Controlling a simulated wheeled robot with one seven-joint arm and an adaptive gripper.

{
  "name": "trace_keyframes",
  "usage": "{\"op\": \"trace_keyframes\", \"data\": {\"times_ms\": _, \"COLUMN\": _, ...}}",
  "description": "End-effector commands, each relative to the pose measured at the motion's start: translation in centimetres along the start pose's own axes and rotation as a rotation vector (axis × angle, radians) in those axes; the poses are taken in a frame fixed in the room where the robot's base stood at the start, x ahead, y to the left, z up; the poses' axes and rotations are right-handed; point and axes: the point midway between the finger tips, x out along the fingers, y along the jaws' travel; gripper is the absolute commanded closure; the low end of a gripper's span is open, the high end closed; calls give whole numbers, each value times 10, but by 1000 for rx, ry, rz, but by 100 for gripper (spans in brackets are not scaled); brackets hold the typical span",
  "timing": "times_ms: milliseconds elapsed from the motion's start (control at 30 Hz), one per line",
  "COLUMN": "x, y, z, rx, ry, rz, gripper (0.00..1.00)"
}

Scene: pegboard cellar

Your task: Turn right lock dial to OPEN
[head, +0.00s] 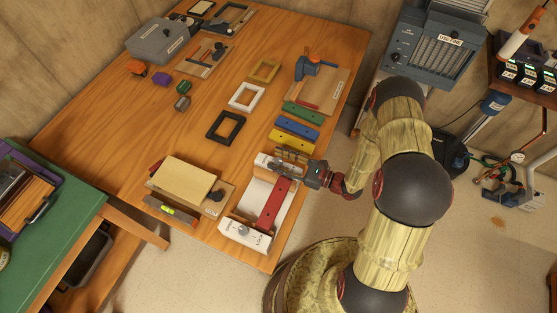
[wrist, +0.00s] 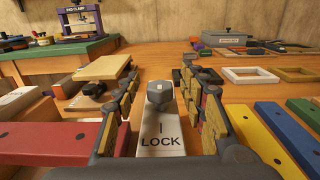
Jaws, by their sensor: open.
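A white fixture (head: 258,190) lies at the table's right front edge with a red bar (head: 274,203) along it. A grey lock dial (head: 243,230) sits on its near end plate, which carries lettering. The far end plate (head: 268,161) is partly hidden by my gripper (head: 290,156). In the wrist view, a grey dial (wrist: 158,94) stands on a white plate (wrist: 160,135) reading LOCK below a short black line. My gripper (wrist: 158,100) is open, with a finger on each side of this dial and gaps between. The OPEN label is not visible in the wrist view.
Yellow (head: 292,140), blue (head: 298,127) and green (head: 303,113) bars lie just beyond the fixture. A tan board (head: 186,181) and a green level (head: 168,210) are to its left. Black (head: 225,127), white and tan frames lie behind. The table's middle left is clear.

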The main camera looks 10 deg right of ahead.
Motion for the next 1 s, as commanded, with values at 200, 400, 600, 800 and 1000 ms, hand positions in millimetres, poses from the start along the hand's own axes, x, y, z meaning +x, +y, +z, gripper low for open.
{"op": "trace_keyframes", "data": {"times_ms": 200, "x": 2, "y": 0, "z": 0, "rx": 0, "ry": 0, "rz": 0, "gripper": 58}}
{"op": "trace_keyframes", "data": {"times_ms": 400, "x": 2, "y": 0, "z": 0, "rx": 0, "ry": 0, "rz": 0, "gripper": 65}}
{"op": "trace_keyframes", "data": {"times_ms": 600, "x": 1, "y": 0, "z": 0, "rx": 1, "ry": 0, "rz": 0, "gripper": 76}}
{"op": "trace_keyframes", "data": {"times_ms": 800, "x": 1, "y": 0, "z": 0, "rx": 1, "ry": 0, "rz": 0, "gripper": 88}}
{"op": "trace_keyframes", "data": {"times_ms": 1000, "x": 1, "y": 0, "z": 0, "rx": 1, "ry": 0, "rz": 0, "gripper": 99}}
